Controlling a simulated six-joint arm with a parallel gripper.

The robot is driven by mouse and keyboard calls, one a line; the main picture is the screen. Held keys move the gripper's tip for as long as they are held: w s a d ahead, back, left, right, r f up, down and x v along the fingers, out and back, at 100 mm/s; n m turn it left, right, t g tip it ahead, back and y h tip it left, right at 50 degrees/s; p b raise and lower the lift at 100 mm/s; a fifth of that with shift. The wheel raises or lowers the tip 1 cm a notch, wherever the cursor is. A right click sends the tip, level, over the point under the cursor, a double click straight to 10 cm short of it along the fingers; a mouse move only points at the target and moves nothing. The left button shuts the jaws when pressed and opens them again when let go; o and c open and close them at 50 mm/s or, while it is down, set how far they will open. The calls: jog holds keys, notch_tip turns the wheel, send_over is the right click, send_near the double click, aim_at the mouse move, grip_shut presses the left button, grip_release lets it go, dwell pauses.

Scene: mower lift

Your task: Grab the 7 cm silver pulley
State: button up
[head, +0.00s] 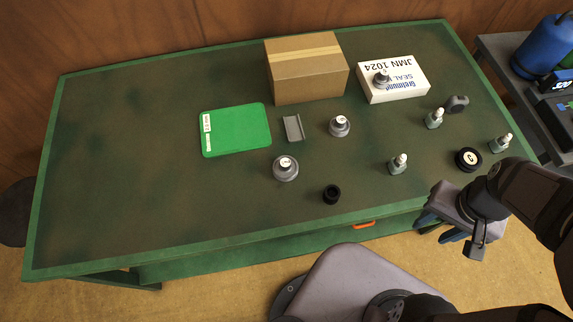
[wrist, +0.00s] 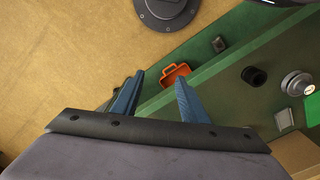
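Three silver-grey pulleys show in the head view. The largest-looking one (head: 285,168) sits left of centre on the green table and also shows in the wrist view (wrist: 297,84) at the right edge. A smaller one (head: 340,126) stands behind it to the right. The third pulley (head: 382,79) rests on a white box. Their top labels are too small to read, so I cannot tell which is 7 cm. My gripper (head: 438,228) is off the table's front edge, away from all pulleys. In the wrist view my gripper (wrist: 159,76) is open and empty between its blue fingers.
The table's left is clear.

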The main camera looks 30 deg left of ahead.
aim_at(285, 163)
jog(key=shift+o, duration=0.5)
